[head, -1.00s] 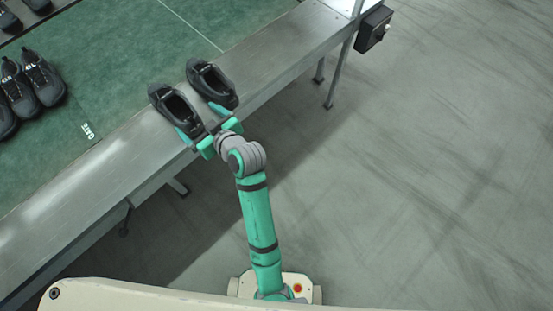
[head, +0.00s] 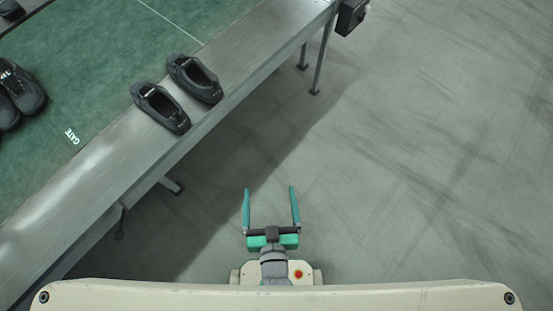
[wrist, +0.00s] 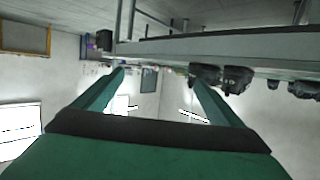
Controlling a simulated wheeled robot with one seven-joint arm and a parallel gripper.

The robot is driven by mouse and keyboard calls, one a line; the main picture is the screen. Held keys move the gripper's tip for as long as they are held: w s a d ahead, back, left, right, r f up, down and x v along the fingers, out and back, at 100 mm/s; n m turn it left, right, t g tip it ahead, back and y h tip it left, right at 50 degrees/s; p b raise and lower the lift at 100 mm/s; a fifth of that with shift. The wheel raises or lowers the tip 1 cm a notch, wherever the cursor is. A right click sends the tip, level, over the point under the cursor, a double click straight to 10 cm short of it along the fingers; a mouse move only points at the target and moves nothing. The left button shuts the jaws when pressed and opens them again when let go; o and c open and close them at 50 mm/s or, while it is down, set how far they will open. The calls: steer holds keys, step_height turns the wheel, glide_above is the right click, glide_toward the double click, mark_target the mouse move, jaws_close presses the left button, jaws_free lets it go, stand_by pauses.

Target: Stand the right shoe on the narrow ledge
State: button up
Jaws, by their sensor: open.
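Two black shoes stand upright side by side on the narrow grey metal ledge (head: 100,178), openings up. One shoe (head: 195,78) is at the upper right, the other (head: 160,107) at the lower left, with a small gap between them. I cannot tell for sure which one is the right shoe. My gripper (head: 269,189) is open and empty over the floor, well apart from the ledge and both shoes. The wrist view is upside down and shows both shoes (wrist: 206,75) (wrist: 238,79) on the ledge (wrist: 165,52), beyond the open fingers (wrist: 157,76).
A green belt marked GATE (head: 90,85) runs behind the ledge. More dark shoes (head: 20,88) stand on it at the left. A dark box (head: 351,17) is fixed by the ledge's far end. The floor (head: 420,150) to the right is clear.

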steer(key=s+d+r+h, duration=0.1)
steer(key=s+r, duration=0.3)
steer(key=s, duration=0.3)
steer(key=shift+s+d+r+m+t, duration=0.3)
steer(key=shift+d+r+t, duration=0.05)
steer(key=shift+d+t, duration=0.05)
stand_by(0.7)
